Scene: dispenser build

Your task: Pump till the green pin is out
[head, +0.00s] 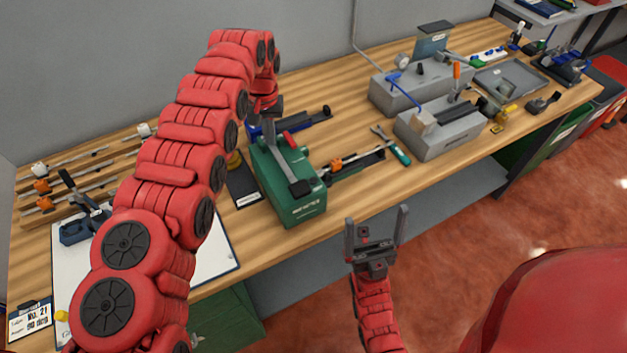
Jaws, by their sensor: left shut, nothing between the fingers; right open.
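A green dispenser box (297,208) stands at the front edge of the wooden bench. A dark grey pump lever (284,160) with a flat end pad runs along its top, and a small red part (289,140) sits beside the lever. My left gripper (267,116) is shut and empty, pointing down at the back end of the box by the lever. I cannot tell whether it touches the lever. My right gripper (377,232) is open and empty, in front of the bench and apart from everything. I cannot make out a green pin.
To the right on the bench (345,185) lie a rail with an orange clamp (335,165) and a green-handled tool (400,154). Grey fixture blocks (440,137) stand further right. A white sheet (219,258) lies left of the dispenser, partly behind my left arm.

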